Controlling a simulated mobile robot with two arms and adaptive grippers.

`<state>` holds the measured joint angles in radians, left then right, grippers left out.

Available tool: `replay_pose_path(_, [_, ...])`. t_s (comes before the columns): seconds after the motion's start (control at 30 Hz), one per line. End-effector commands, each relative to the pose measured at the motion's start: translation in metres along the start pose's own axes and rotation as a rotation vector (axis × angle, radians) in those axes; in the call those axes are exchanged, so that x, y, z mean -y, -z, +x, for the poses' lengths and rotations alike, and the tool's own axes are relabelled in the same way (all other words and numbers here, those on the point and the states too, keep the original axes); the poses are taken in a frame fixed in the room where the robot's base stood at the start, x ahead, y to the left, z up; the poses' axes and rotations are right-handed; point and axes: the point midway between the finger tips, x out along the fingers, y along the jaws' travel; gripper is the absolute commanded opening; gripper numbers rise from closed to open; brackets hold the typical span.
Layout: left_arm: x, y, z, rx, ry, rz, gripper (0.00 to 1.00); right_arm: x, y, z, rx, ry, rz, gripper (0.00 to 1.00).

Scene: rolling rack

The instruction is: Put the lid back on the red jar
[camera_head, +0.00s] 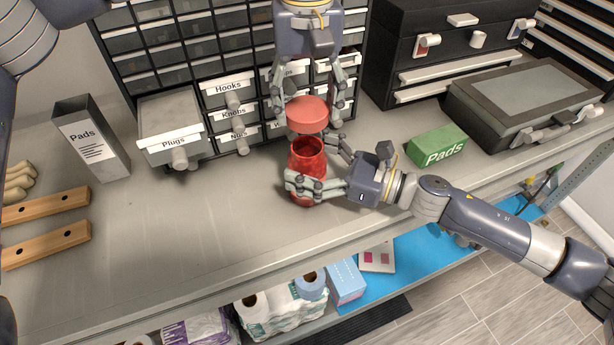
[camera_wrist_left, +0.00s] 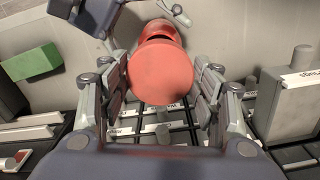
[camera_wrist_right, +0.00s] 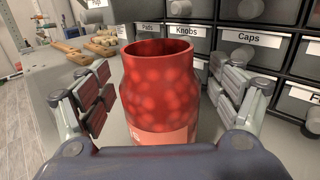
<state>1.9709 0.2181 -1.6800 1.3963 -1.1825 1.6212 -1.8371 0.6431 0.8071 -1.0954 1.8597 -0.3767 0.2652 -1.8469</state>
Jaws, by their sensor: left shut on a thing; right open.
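The red jar (camera_head: 306,160) stands upright and uncovered on the workbench. It also shows in the right wrist view (camera_wrist_right: 160,85), with its round mouth open. The red lid (camera_head: 307,114) is in my left gripper (camera_head: 307,98), held above and slightly behind the jar's mouth. In the left wrist view the lid (camera_wrist_left: 160,78) sits between the shut fingers, with part of the jar visible beyond it. My right gripper (camera_head: 312,170) is open, its fingers on either side of the jar. In the right wrist view (camera_wrist_right: 160,105) gaps show between the fingers and the jar.
A drawer cabinet (camera_head: 190,47) stands behind, with an open Plugs drawer (camera_head: 168,130) sticking out. A green Pads box (camera_head: 437,146) and a grey case (camera_head: 530,105) are to the right. A grey Pads holder (camera_head: 92,143) and wooden bars (camera_head: 45,245) are left.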

Motion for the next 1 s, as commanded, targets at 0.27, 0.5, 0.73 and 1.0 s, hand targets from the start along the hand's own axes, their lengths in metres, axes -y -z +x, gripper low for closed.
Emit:
replay_pose_path(0.27, [0.0, 0.0, 0.0, 0.0, 0.0, 0.0, 0.46, 0.0, 0.0, 0.0, 0.0, 0.0, 0.0, 0.62])
replay_pose_path(0.5, [0.0, 0.0, 0.0, 0.0, 0.0, 0.0, 0.46, 0.0, 0.0, 0.0, 0.0, 0.001, 0.0, 0.17])
replay_pose_path(0.73, [0.001, -0.001, 0.018, 0.004, 0.0, 0.001, 0.46, 0.0, 0.0, -0.001, 0.0, 0.0, 0.0, 0.17])
replay_pose_path(1.0, [0.001, -0.001, 0.049, 0.001, -0.002, 0.001, 0.46, 0.0, 0.0, 0.0, 0.0, 0.0, 0.0, 0.17])
